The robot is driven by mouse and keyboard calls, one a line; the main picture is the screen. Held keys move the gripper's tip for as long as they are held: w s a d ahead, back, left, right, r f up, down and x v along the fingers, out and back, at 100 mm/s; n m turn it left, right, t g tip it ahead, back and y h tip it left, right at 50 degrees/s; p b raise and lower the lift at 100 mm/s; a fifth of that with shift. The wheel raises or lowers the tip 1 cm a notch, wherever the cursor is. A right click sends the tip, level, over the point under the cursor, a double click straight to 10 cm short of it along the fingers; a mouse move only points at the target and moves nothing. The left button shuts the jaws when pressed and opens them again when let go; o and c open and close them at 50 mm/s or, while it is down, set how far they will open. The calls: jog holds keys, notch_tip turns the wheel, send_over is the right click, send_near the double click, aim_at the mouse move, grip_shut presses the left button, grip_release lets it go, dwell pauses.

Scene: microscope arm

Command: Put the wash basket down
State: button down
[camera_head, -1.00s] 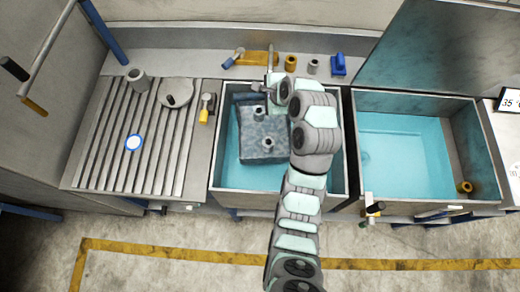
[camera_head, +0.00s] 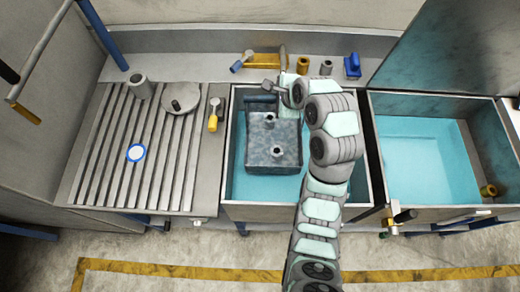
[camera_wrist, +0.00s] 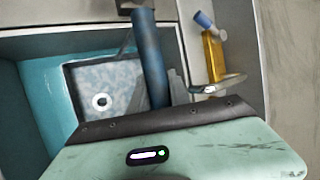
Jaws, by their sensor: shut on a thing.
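The wash basket (camera_head: 272,153) is a box with grey-blue mottled contents and small round fittings. In the head view it is within the walls of the middle basin (camera_head: 228,170), above or in the blue water; its depth cannot be told. A dark blue bar handle (camera_head: 260,100) runs along its back. My gripper (camera_head: 282,90) is at the basket's back right and shut on its handle. In the wrist view the blue bar (camera_wrist: 150,65) stands before the basket (camera_wrist: 90,75), with one ring-like fitting visible. My wrist hides part of the basin's right side.
A second water basin (camera_head: 425,150) is on the right. A ribbed drainboard (camera_head: 105,175) on the left holds a grey cup, a round lid and a blue-rimmed disc. A yellow-handled tool (camera_head: 213,118) lies by the basin's left edge. Small items stand on the back ledge.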

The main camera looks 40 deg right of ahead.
notch_tip(320, 180, down, 20)
jog(key=b, duration=0.3)
jog(key=shift+r, duration=0.15)
jog(key=shift+d, duration=0.1)
jog(key=c, duration=1.2)
grip_release()
jog(key=v, duration=1.2)
jog(key=shift+p, duration=0.4)
